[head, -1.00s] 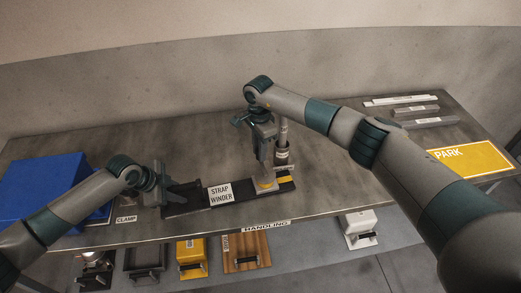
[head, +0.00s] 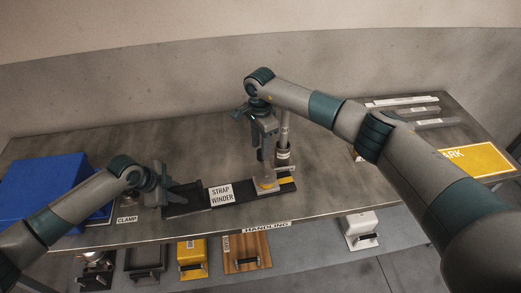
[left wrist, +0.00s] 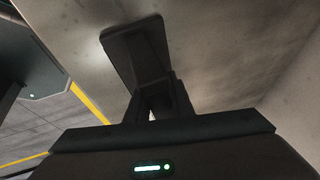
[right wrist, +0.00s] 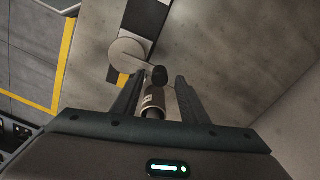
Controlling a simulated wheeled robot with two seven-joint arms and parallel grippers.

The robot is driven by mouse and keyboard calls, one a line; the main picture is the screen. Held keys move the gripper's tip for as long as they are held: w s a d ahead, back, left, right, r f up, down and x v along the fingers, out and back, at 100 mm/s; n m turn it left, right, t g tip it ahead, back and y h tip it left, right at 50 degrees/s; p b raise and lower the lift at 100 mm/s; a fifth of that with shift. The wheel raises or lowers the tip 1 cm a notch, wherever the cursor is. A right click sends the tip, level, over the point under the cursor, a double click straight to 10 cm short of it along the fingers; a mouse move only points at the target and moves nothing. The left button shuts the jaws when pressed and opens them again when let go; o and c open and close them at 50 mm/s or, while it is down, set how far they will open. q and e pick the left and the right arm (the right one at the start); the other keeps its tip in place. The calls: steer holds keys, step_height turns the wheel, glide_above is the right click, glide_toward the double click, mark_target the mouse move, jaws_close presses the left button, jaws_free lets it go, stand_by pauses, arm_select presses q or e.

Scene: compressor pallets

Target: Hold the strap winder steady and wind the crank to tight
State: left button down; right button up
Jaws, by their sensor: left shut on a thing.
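The strap winder (head: 220,195) is a long black bar with a white label, lying along the bench. My left gripper (head: 165,188) is shut on its left end; in the left wrist view the fingers (left wrist: 155,95) meet at the black piece (left wrist: 138,50). A round pale crank hub (right wrist: 126,53) sits near the winder's right end, beside a yellow mark (head: 287,180). A short crank arm runs from it to a dark knob (right wrist: 159,75). My right gripper (right wrist: 160,80) points down there, fingers apart on either side of the knob. Contact with the knob cannot be told.
A metal cylinder (head: 283,152) stands just behind the winder, close to my right gripper. A blue box (head: 45,185) is at the left, a yellow park area (head: 485,162) and grey bars (head: 410,111) at the right. Several handled items, including a yellow one (head: 192,258), sit below the front edge.

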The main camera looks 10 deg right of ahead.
arm_select(q)
steer(key=shift+s+f, duration=0.1)
steer(key=shift+f, duration=0.05)
arm_select(e)
step_height(320, 180, up, 9)
steer(key=shift+r, duration=0.15)
stand_by(1.0)
arm_select(q)
steer(key=c, duration=1.5)
jaws_free()
steer(key=shift+c, duration=0.2)
steer(key=shift+o, duration=0.3)
steer(key=shift+f, duration=0.1)
steer(key=shift+s, duration=0.1)
steer(key=shift+a+r, duration=0.3)
steer(key=shift+r, duration=0.25)
steer(key=v, duration=1.1)
steer(key=shift+r, duration=0.25)
